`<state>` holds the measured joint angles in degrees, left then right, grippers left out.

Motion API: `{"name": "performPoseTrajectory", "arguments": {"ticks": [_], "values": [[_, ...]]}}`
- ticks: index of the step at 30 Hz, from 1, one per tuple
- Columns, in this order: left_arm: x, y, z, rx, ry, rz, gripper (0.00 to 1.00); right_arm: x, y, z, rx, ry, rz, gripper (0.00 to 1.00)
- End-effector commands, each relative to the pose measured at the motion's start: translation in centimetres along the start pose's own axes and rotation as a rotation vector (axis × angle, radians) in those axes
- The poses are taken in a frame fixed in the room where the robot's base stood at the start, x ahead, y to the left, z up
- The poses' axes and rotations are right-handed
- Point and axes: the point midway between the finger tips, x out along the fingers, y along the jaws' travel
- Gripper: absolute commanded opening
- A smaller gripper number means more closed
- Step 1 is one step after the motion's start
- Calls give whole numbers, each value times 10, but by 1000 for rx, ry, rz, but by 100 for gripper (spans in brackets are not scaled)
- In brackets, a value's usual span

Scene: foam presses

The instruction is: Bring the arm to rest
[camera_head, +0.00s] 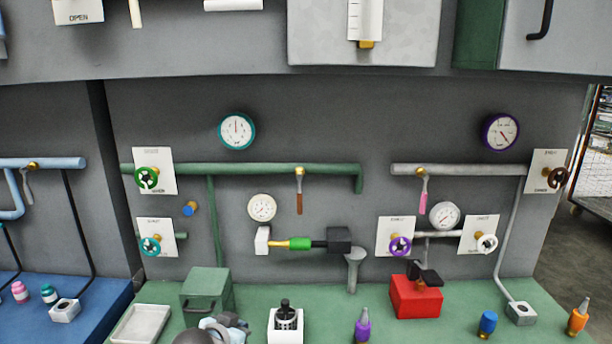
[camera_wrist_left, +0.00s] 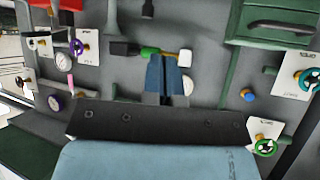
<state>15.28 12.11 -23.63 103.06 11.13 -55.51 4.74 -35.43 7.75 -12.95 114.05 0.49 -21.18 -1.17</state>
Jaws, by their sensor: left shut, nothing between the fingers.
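My left gripper (camera_head: 232,321) shows at the bottom edge of the head view, in front of the green bench and beside the green box (camera_head: 207,292). Part of my arm is cut off by the frame edge. In the left wrist view, which is turned upside down, the two blue-grey fingers (camera_wrist_left: 164,62) lie together, shut and empty. Beyond their tips is the green and yellow handle piece (camera_wrist_left: 160,53) on the wall; the fingers look apart from it, though the distance is hard to judge. My right gripper is not in view.
The grey wall carries a green pipe (camera_head: 250,169), a grey pipe (camera_head: 455,170), valves and dials.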

Motion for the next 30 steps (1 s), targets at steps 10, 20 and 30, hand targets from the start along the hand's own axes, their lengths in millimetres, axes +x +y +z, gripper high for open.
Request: {"name": "performPoseTrajectory", "arguments": {"ticks": [10, 20, 30], "values": [[-53, 48, 196, -91, 5, -4, 0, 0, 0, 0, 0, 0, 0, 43], [-137, 79, 311, -117, 2, -53, 0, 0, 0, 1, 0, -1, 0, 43], [-155, 83, 327, -114, 2, -65, 0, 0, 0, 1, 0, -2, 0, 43]]}}
